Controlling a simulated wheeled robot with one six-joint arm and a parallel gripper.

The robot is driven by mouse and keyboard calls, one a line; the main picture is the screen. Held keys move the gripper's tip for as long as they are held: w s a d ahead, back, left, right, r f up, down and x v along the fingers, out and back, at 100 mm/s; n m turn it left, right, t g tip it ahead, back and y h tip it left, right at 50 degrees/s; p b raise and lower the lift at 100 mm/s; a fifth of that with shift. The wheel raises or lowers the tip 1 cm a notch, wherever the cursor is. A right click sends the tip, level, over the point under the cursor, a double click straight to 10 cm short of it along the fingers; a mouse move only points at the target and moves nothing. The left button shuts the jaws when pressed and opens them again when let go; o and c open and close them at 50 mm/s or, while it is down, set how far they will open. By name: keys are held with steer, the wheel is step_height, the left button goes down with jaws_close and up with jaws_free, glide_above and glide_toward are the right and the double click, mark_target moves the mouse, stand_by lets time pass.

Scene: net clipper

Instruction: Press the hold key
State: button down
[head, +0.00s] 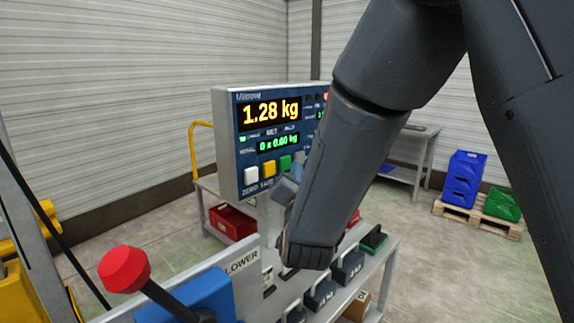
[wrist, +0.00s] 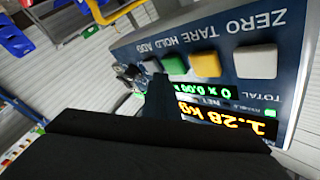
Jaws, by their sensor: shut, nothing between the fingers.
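The scale's panel (head: 228,150) shows 1.28 kg in orange and 0 x 0.00 kg in green. Its bottom row has a white zero key (head: 251,173), a yellow tare key (head: 269,168) and a green hold key (head: 285,163). In the wrist view the panel is upside down, with the green hold key (wrist: 174,64) left of the yellow one. My gripper (wrist: 158,82) is shut and empty, its dark tip close to the hold key and the add key beside it. I cannot tell whether it touches either. In the head view my arm hides the panel's right part.
A red-knobbed lever (head: 124,268) stands at the front left by a LOWER sign (head: 241,262). Several dark weights (head: 348,268) stand on the cart below the panel. A red bin (head: 232,222) sits behind. Blue crates (head: 463,180) stand on a pallet at the right.

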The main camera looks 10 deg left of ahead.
steer(key=shift+a, duration=0.1)
stand_by(0.3)
steer(key=shift+w+a, duration=0.2)
steer(key=shift+a, duration=0.05)
steer(key=shift+w+a+b, duration=0.2)
steer(key=shift+a+b, duration=0.15)
stand_by(0.8)
steer(key=shift+s+d, duration=0.1)
steer(key=shift+d, duration=0.05)
steer(key=shift+s+d, duration=0.3)
steer(key=shift+d, duration=0.25)
steer(key=s+d, duration=0.1)
steer(key=d, duration=0.2)
steer(key=s+d, duration=0.1)
steer(key=shift+s+d+b, duration=0.2)
steer(key=shift+s+b, duration=0.1)
steer(key=shift+b, duration=0.05)
stand_by(0.3)
stand_by(0.4)
